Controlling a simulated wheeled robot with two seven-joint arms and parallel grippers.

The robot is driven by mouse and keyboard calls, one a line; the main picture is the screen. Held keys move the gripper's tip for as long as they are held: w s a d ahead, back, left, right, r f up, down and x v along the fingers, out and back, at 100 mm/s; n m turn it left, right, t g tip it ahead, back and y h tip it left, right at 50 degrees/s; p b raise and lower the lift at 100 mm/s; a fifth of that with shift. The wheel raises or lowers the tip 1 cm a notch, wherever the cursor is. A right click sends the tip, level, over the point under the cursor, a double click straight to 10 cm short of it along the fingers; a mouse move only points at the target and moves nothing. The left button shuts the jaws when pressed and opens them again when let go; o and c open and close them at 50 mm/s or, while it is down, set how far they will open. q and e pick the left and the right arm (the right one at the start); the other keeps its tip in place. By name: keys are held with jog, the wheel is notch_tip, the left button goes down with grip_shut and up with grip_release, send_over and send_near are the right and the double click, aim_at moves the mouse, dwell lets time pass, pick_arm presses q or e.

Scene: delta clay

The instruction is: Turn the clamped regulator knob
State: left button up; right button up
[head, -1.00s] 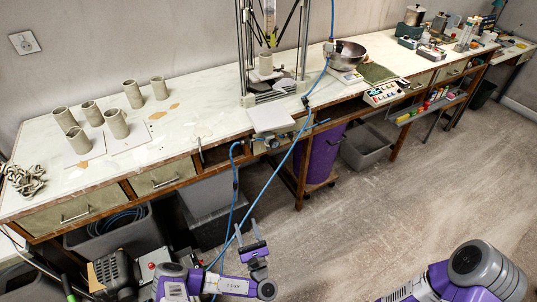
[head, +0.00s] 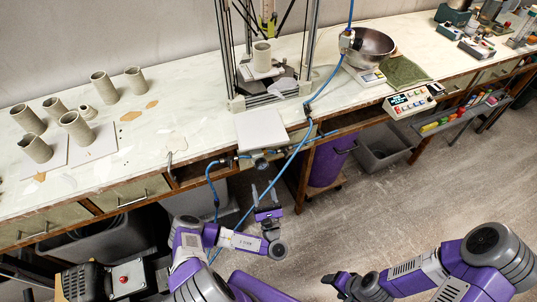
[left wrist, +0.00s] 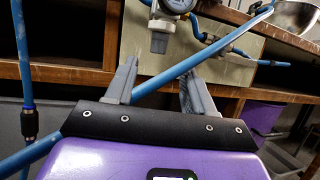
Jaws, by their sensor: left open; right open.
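The regulator (head: 260,163) is fixed at the bench's front edge in the head view. The left wrist view shows its round gauge (left wrist: 178,4) at the top, with the dark knob (left wrist: 159,42) hanging below against a pale plate (left wrist: 135,40). My left gripper (head: 263,190) is open and empty, in front of and below the regulator; its fingers (left wrist: 160,78) point toward the knob without touching it. A blue hose crosses the finger area in the wrist view. My right gripper (head: 335,281) is at the lower right, open and away from the regulator.
Blue hoses (head: 285,165) run from the regulator and slant past my left gripper. The white bench (head: 190,100) carries clay cylinders (head: 77,128), a metal bowl (head: 371,46) and a control box (head: 409,102). A purple bin (head: 328,160) stands beneath.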

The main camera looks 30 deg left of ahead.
pick_arm(q)
jog(key=shift+b+x, duration=0.8)
jog(key=shift+x, duration=2.85)
jog(key=shift+s+r, duration=0.1)
jog(key=shift+r, duration=0.05)
grip_shut()
